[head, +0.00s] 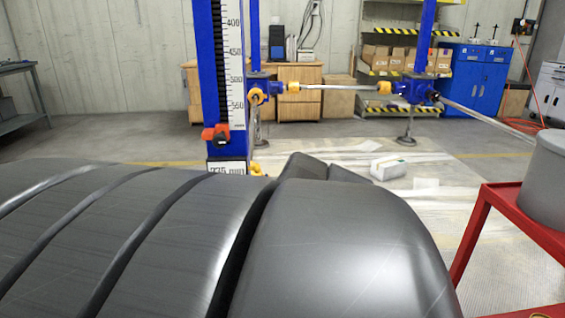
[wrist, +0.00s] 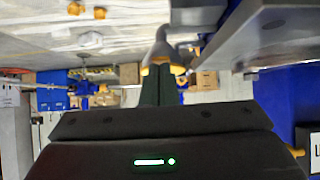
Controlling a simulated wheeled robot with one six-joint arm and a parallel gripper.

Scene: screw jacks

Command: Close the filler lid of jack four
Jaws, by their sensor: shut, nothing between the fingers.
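In the head view, a tall blue jack column (head: 221,60) with a white scale stands close by, with an orange-red pointer (head: 215,133) on it. Its lower part is hidden behind my dark arm. I cannot read a number that marks it as jack four. In the wrist view, my gripper (wrist: 163,72) is shut and empty. A grey rounded part (wrist: 163,46) with orange at its edge appears right by the fingertips; I cannot tell whether it is the filler lid or whether they touch. A blue body (wrist: 288,105) is close on the right.
A second blue jack (head: 416,91) stands farther back, joined by a shaft (head: 335,87) with yellow couplings. A red stand (head: 500,222) with a grey drum (head: 546,180) is at the right. Blue cabinets (head: 477,82) and shelves are behind.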

